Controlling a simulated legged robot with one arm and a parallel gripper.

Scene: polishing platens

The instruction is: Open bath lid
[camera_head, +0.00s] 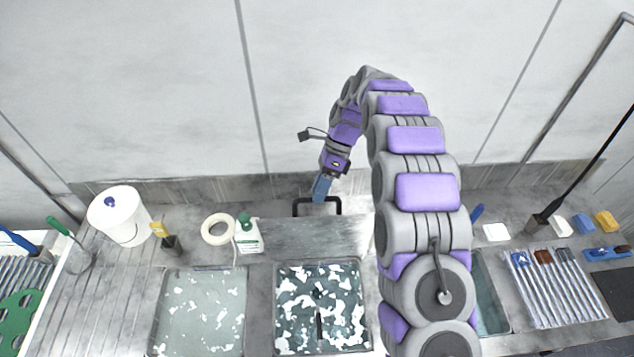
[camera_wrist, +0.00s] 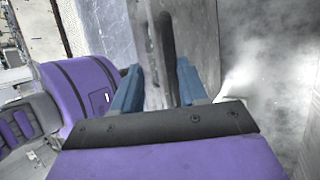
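The bath lid (camera_head: 312,236) is a grey metal panel along the back edge of the middle bath (camera_head: 320,305). It looks raised, and the bath is uncovered, with dark water and white floating patches. A dark U-shaped handle (camera_head: 340,206) stands at the lid's far, upper edge. My gripper (camera_head: 321,188) comes down to the handle from above. In the wrist view its blue fingers (camera_wrist: 160,88) lie on both sides of the grey handle bar (camera_wrist: 153,45) and seem to touch it. The fingertips are partly hidden.
A left bath (camera_head: 203,305) holds pale liquid. A white bottle (camera_head: 247,237), a tape ring (camera_head: 218,229) and a white bucket (camera_head: 120,222) stand at the back left. My arm hides part of the right bath (camera_head: 490,295). A tool rack (camera_head: 555,285) lies farther right.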

